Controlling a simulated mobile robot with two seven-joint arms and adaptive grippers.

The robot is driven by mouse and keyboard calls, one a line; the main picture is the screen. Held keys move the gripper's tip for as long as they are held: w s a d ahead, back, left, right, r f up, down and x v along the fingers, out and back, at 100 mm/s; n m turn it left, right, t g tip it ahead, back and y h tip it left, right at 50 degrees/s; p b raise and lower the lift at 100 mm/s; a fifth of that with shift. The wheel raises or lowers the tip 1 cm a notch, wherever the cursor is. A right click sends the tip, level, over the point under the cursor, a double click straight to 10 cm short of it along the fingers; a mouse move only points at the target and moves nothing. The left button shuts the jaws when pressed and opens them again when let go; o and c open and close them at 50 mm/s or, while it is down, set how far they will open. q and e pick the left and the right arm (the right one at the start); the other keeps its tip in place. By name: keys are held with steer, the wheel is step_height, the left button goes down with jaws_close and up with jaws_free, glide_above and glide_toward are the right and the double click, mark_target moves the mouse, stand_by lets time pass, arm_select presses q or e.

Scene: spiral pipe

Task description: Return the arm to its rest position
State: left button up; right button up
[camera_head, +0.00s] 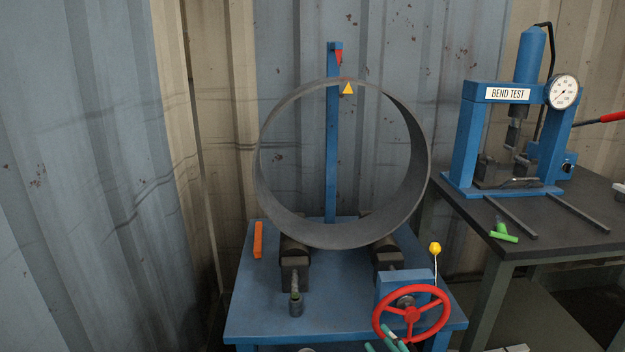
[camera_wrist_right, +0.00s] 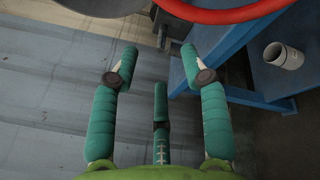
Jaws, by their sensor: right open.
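My right gripper (camera_head: 387,341) shows only as teal fingertips at the bottom edge of the head view, in front of the lower part of the red handwheel (camera_head: 411,313). In the wrist view the right gripper (camera_wrist_right: 158,62) has its teal fingers spread, with nothing between them. The red wheel rim (camera_wrist_right: 235,14) crosses the top of that view, beyond the fingertips; I cannot tell whether they touch it. The rest of the right arm is outside the head view. My left gripper is not in view.
A large grey ring (camera_head: 266,190) stands upright on dark rollers on the blue table (camera_head: 250,322). A yellow-knobbed lever (camera_head: 435,249) rises beside the wheel. A bend-test press (camera_head: 463,140) stands on the right bench. A pale cylinder (camera_wrist_right: 285,56) lies near blue framework.

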steer(key=s+a+f+n+g+y, duration=0.1)
steer(key=s+a+f+n+g, duration=0.35)
steer(key=s+n, duration=0.7)
steer(key=s+a+f+n+g, duration=0.3)
steer(key=s+n+g, duration=0.25)
steer(key=n, duration=1.05)
steer(key=s+d+f+n+g+h, duration=0.25)
steer(key=s+d+n+h, duration=0.65)
steer(key=s+n, duration=0.45)
step_height(320, 180, down, 22)
steer(key=w+d+n+y, duration=0.1)
steer(key=w, duration=0.1)
steer(key=s+d+f, duration=0.3)
steer(key=s+f, duration=0.5)
steer(key=f, duration=0.4)
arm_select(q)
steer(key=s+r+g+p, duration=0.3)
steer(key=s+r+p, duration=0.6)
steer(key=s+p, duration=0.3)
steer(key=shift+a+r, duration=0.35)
arm_select(e)
steer(key=s+r+g, duration=0.3)
steer(key=s+r, duration=0.6)
steer(key=s, duration=0.3)
steer(key=shift+d+r, duration=0.15)
steer(key=shift+r, duration=0.15)
